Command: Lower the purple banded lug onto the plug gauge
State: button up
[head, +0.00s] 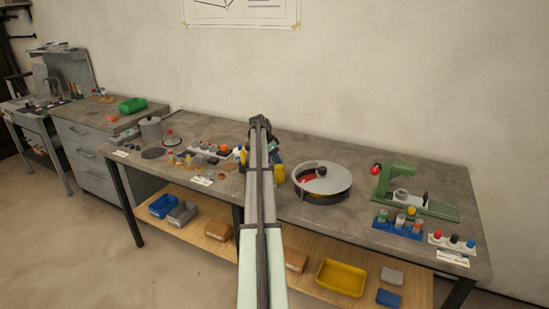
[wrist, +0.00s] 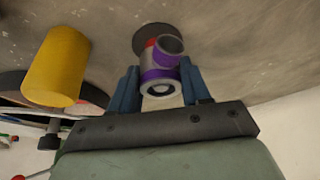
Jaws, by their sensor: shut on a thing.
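The purple banded lug (wrist: 158,75) is a grey ringed piece with purple bands, between the blue fingers of my gripper (wrist: 160,88) in the wrist view. My gripper is shut on it. A dark round disc (wrist: 144,36) lies on the bench top just beyond the lug, and a small red patch shows at the lug's upper left edge. The lug covers part of the disc. I cannot tell whether the disc or red patch belongs to the plug gauge, or whether the lug touches it.
A yellow cylinder (wrist: 55,65) stands left of my gripper in the wrist view; it also shows in the head view (head: 279,173). A round tray with a grey lid (head: 326,180) and a green fixture (head: 384,181) stand to the right. Several small parts crowd the bench to the left.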

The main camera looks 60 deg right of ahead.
jog(key=o, duration=1.3)
jog(key=shift+r, duration=4.45)
jog(key=shift+w, duration=0.1)
